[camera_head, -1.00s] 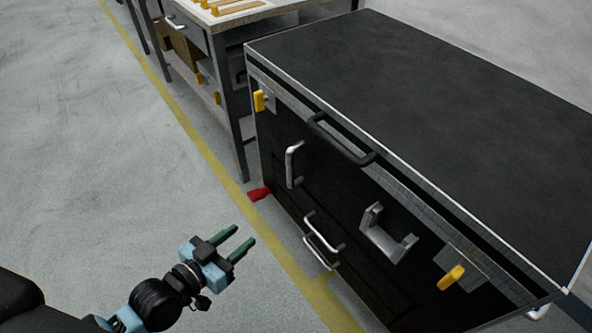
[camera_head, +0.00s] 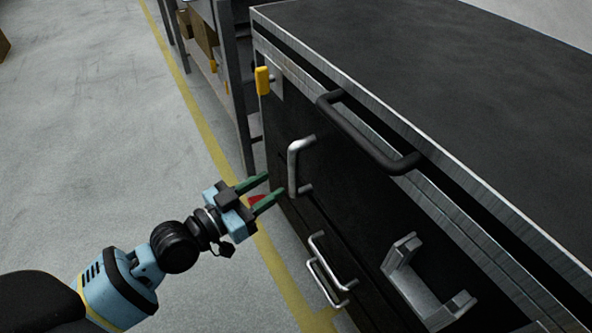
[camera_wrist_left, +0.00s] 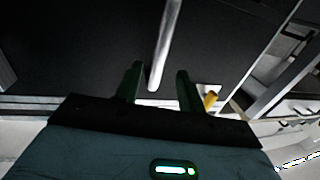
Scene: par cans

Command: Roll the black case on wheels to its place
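The black case (camera_head: 460,80) fills the right side of the head view, with a dark top and light metal edges. Its near face carries a black bar handle (camera_head: 365,135), a silver upright handle (camera_head: 294,165) and other silver handles lower down. My left gripper (camera_head: 268,188) is open, its two green fingers just short of the silver upright handle. In the left wrist view, the silver handle (camera_wrist_left: 166,45) lies ahead of and between the open fingers, and contact cannot be told. Wheels are not clearly visible. My right gripper is out of view.
A workbench (camera_head: 238,90) with grey legs stands behind the case. The grey floor to the left (camera_head: 80,130) is clear.

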